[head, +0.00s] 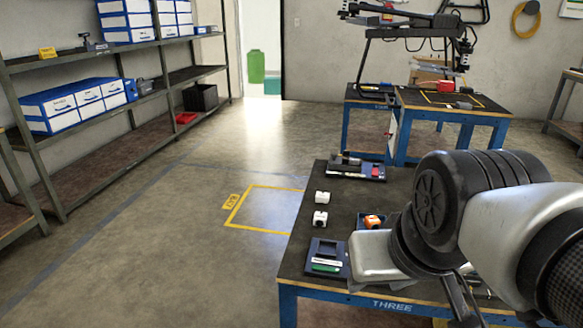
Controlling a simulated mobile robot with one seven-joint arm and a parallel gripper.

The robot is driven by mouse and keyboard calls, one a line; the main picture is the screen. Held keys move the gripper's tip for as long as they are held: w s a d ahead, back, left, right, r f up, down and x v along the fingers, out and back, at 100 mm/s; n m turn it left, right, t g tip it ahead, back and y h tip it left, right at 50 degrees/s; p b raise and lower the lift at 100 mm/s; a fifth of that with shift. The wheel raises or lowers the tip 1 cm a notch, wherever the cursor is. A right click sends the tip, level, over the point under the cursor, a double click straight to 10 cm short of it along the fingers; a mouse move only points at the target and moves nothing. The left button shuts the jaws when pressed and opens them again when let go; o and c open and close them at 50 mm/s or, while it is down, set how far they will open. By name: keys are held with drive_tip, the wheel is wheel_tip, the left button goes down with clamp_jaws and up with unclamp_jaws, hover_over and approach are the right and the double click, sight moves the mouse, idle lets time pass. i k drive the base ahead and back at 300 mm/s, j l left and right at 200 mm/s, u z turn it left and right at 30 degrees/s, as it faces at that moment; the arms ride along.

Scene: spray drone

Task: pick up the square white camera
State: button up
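Two small white box-shaped things stand near the left edge of the nearest table (305,240). The farther one (322,197) looks plain white. The nearer one (320,219) has dark marks on its front, like a lens. I cannot tell for sure which is the square white camera. Both stand free and nothing holds them. My arm reaches in from the right over the table, its pale end part right of and nearer than the white boxes. Dark slim parts (461,298) below my arm may be my gripper. Its fingertips and opening are not clear.
A dark tray with a green item (326,262) lies at the table's near left. An orange item (373,221) sits in a blue bin beside my arm. A dark tray (357,168) lies at the far edge. Open floor (180,240) lies left of the table.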

sight(319, 217)
drive_tip(key=i+j+z, duration=0.35)
drive_tip(key=j, duration=0.25)
drive_tip(key=i+j+z, duration=0.15)
drive_tip(key=i+j, duration=0.1)
drive_tip(key=j, duration=0.1)
